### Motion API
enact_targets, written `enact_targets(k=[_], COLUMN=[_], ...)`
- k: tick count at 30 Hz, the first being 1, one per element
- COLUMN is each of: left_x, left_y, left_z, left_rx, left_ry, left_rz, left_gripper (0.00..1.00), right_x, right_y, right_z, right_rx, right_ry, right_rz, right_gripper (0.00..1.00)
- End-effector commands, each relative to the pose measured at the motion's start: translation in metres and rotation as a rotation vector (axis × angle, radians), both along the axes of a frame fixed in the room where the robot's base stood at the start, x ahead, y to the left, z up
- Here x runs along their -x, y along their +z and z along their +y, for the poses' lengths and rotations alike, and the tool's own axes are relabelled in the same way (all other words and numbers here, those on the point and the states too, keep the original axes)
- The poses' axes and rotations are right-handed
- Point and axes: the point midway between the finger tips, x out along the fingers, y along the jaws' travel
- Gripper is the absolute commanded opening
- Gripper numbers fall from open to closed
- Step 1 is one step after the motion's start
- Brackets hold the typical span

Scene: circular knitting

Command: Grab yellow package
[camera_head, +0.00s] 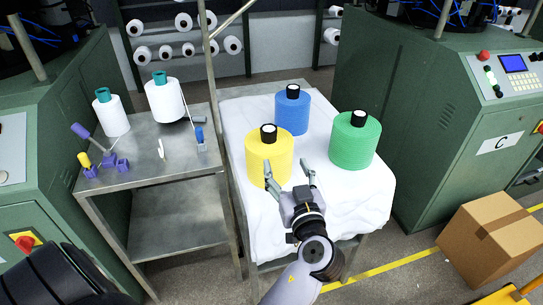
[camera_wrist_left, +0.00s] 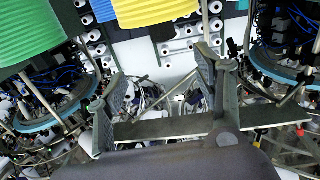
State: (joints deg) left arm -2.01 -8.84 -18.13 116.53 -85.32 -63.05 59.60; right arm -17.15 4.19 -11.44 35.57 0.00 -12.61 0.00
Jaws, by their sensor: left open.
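The yellow package (camera_head: 262,152) is a yarn cylinder with a black-and-white core on top, standing upright on a white-cloth-covered table (camera_head: 350,200). Its ribbed side also shows at the top of the left wrist view (camera_wrist_left: 155,10). My left gripper (camera_head: 289,169) is open and empty over the cloth, in front and to the right of the yellow package. One finger overlaps the package's lower right edge in the head view; I cannot tell whether they touch. In the left wrist view the open fingers (camera_wrist_left: 160,95) have no package between them. My right gripper is not in view.
A blue package (camera_head: 293,115) stands behind the yellow one and a green package (camera_head: 355,145) to its right. A metal cart (camera_head: 150,165) with white cones is at left. Green machines flank both sides. A cardboard box (camera_head: 490,232) sits at right.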

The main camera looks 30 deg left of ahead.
Motion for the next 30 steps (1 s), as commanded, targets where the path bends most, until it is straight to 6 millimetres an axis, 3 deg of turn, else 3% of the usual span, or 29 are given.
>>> enact_targets(k=[4,13,22,30], left_x=[-0.022,-0.064,-0.08,-0.105], left_y=[0.007,0.004,0.001,-0.002], left_z=[0.023,0.068,0.087,0.116], left_rx=[-0.006,-0.003,-0.001,-0.001], left_ry=[0.001,0.001,0.001,0.0], left_rz=[0.001,0.004,0.004,0.004], left_gripper=[0.62,0.62,0.62,0.62], right_x=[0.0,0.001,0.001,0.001], right_y=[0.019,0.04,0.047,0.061], right_z=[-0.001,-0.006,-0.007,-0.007], right_rx=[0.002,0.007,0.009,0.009], right_ry=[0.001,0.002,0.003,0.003], right_rz=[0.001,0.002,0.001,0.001], right_gripper=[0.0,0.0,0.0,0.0])
